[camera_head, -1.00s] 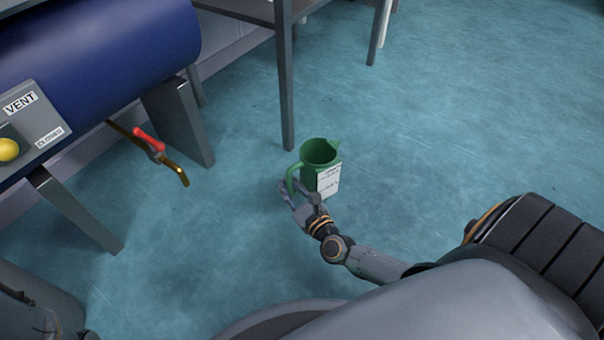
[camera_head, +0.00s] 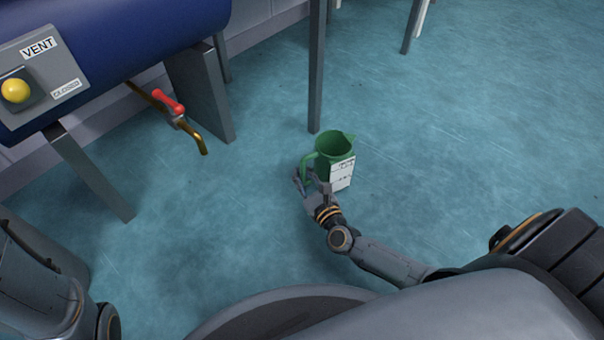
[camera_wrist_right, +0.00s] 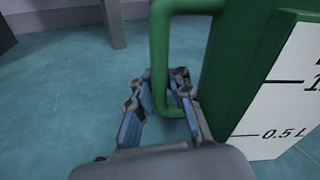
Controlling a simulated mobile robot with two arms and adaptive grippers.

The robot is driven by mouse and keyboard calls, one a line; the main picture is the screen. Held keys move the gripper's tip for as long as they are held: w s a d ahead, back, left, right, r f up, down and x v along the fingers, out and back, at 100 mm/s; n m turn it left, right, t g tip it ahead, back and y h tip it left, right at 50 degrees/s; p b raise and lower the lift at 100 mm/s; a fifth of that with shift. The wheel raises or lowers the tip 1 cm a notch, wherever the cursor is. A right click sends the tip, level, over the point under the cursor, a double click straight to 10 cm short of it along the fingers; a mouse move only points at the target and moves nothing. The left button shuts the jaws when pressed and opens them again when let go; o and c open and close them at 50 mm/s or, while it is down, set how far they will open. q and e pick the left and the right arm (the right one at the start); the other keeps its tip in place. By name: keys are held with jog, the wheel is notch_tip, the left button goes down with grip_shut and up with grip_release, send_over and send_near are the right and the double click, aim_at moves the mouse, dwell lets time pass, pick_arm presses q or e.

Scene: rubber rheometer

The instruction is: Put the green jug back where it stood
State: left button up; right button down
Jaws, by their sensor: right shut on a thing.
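The green jug (camera_head: 327,148) is upright in the middle of the head view, with a white marked label on its side. My right gripper (camera_head: 308,184) is shut on the jug's handle at its lower part. In the right wrist view the green handle (camera_wrist_right: 160,50) runs down between the fingers of the gripper (camera_wrist_right: 165,100), and the jug's body (camera_wrist_right: 235,70) with its 0.5 L mark fills the right side. I cannot tell whether the jug's base touches the floor. My left gripper is not in view; part of my left arm shows at the lower left.
A blue tank (camera_head: 130,35) with a VENT panel (camera_head: 40,70) stands on grey legs at the upper left. A brass pipe with a red-handled valve (camera_head: 168,101) juts out below it. A grey table leg (camera_head: 317,75) stands just behind the jug. The blue-green floor (camera_head: 470,120) is open to the right.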

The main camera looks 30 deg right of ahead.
jog(key=shift+w+r, duration=0.1)
jog(key=shift+r, duration=0.1)
jog(key=c, duration=1.2)
grip_release()
jog(key=shift+f, duration=0.25)
jog(key=shift+r, duration=0.15)
jog(key=s+p, duration=0.1)
jog(key=s, duration=0.3)
jog(key=s+p, duration=0.2)
jog(key=s, duration=0.1)
jog(key=s+p, duration=0.2)
jog(key=s, duration=0.2)
jog(key=shift+s+r, duration=0.3)
jog(key=shift+r, duration=0.05)
jog(key=shift+s, duration=0.3)
jog(key=shift+a, duration=0.1)
